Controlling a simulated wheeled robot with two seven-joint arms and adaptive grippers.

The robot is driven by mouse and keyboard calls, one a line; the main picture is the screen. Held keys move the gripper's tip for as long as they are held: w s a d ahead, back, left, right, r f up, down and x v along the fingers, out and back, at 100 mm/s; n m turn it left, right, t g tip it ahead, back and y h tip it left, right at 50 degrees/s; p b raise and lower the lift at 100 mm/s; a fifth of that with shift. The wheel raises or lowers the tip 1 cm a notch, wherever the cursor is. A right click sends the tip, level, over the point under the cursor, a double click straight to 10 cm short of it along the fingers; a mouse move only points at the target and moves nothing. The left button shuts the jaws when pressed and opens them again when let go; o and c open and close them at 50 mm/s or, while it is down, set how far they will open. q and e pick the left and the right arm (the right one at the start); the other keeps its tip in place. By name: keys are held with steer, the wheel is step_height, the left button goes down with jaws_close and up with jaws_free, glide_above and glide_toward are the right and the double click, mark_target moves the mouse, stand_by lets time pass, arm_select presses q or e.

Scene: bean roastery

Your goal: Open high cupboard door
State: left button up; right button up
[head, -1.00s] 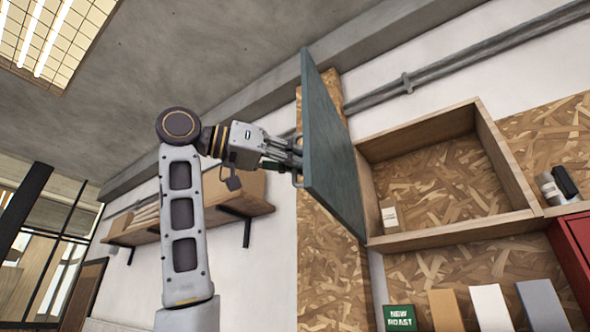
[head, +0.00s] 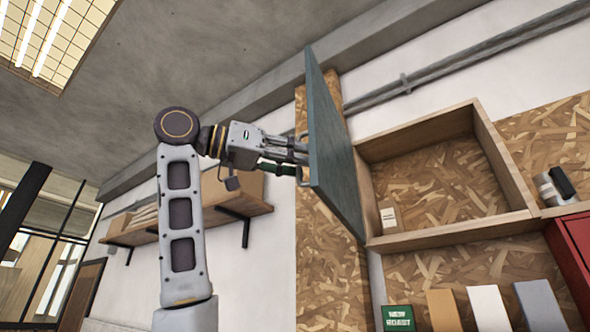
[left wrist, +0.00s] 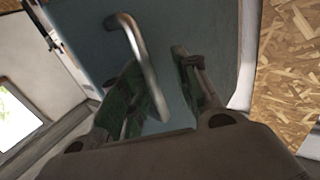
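The high cupboard (head: 445,235) is a wooden box on the wall. Its grey-green door (head: 335,145) is swung wide open on the left side, leaving the inside exposed. The metal bar handle (head: 301,174) is on the door's outer face and shows clearly in the left wrist view (left wrist: 148,70). My left gripper (head: 297,160) is at the handle. In the left wrist view its fingers (left wrist: 158,75) are spread apart with the handle between them, not clamped on it; light contact cannot be told. My right gripper is out of view.
A small box (head: 389,216) stands inside the cupboard. Below are a green sign (head: 398,318) and several bags or boxes. A red cabinet (head: 574,245) and a canister (head: 551,188) are at right. A wall shelf (head: 190,222) with boxes is behind my left arm.

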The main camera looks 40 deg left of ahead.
arm_select(q)
steer(key=v, duration=1.2)
stand_by(0.6)
